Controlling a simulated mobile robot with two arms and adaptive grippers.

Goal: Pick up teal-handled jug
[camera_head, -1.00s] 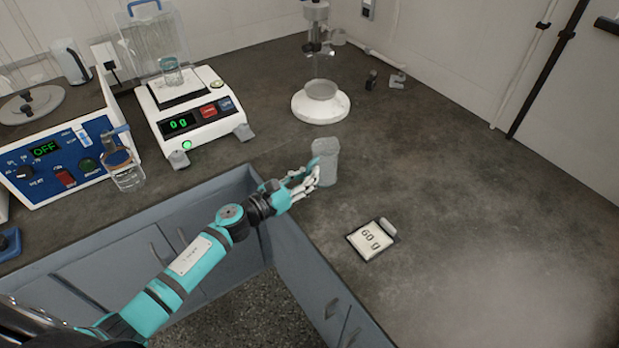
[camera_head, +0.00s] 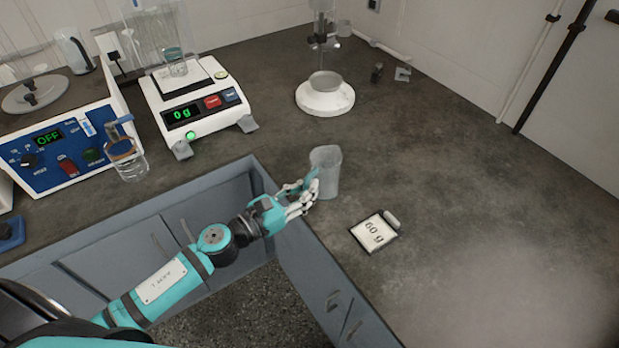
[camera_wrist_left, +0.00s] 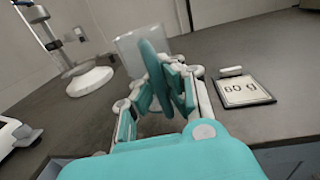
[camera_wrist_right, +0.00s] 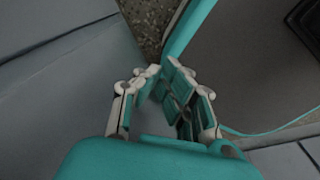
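The jug (camera_head: 327,174) is a grey, see-through vessel at the counter's inner corner in the head view. Its teal handle (camera_wrist_left: 152,72) shows between the fingers in the left wrist view, with the clear body (camera_wrist_left: 130,48) behind it. My left gripper (camera_head: 308,194) is shut on this handle, on the jug's near left side. The jug looks upright; whether its base touches the counter is hard to tell. My right gripper (camera_wrist_right: 163,70) shows only in its wrist view, fingertips close together with nothing seen between them.
A card reading 60 g (camera_head: 374,232) lies right of the jug. A balance (camera_head: 197,107) reading 0 g bears a glass vessel (camera_head: 178,68). A blue-fronted device reading OFF (camera_head: 60,150) and another jug (camera_head: 127,160) stand left. A white-based stand (camera_head: 325,98) is behind. The right counter is clear.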

